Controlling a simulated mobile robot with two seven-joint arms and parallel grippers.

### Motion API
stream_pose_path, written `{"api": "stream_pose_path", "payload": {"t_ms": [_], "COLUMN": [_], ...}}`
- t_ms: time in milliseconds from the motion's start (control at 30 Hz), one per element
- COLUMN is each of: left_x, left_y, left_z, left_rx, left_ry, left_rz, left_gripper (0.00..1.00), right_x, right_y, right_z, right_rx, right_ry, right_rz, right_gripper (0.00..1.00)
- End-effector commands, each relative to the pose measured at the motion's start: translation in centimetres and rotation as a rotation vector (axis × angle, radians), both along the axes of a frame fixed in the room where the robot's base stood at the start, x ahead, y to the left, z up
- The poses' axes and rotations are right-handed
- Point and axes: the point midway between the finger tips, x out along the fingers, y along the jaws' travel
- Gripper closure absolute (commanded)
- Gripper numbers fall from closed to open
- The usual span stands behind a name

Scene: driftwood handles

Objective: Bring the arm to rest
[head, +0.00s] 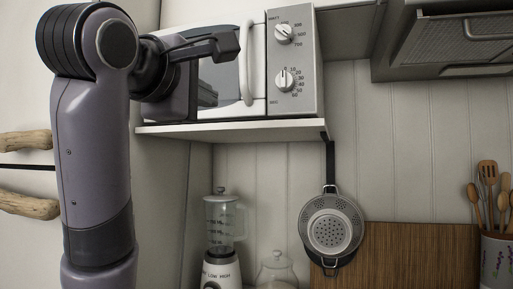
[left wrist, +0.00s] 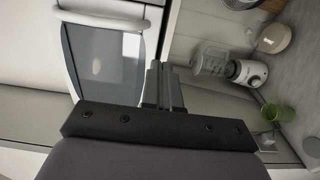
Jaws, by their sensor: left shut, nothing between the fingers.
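My left arm rises on the left side of the head view and bends at the top. Its gripper (head: 222,43) reaches right, in front of the microwave (head: 291,62), and hides part of the door. The gripper's fingers are together with nothing between them. The left wrist view shows the shut fingers (left wrist: 163,86), with the microwave door (left wrist: 103,62) beside them to the left. I cannot tell from these views whether the fingers touch the microwave. My right gripper is in neither view.
The microwave stands on a white shelf (head: 235,130). Below are a blender (head: 222,240), a glass jar (head: 277,268) and a hanging colander (head: 331,230). A range hood (head: 455,40) is at upper right. Driftwood handles (head: 26,141) are at left, close to my arm.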

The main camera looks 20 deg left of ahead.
Motion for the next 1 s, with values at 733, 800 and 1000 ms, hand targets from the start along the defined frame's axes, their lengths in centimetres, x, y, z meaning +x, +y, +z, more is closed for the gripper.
{"api": "stream_pose_path", "payload": {"t_ms": [733,800,1000], "left_x": [7.5,7.3,5.3], "left_y": [1.1,1.3,1.6], "left_z": [-27.6,-31.0,-40.4], "left_rx": [0.519,0.583,0.759], "left_ry": [0.373,0.414,0.529], "left_rz": [-0.107,-0.135,-0.231], "left_gripper": [1.00,1.00,1.00], "right_x": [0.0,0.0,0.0], "right_y": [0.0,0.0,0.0], "right_z": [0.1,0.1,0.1], "right_rx": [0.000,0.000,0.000], "right_ry": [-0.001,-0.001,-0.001], "right_rz": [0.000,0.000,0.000], "right_gripper": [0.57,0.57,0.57]}}
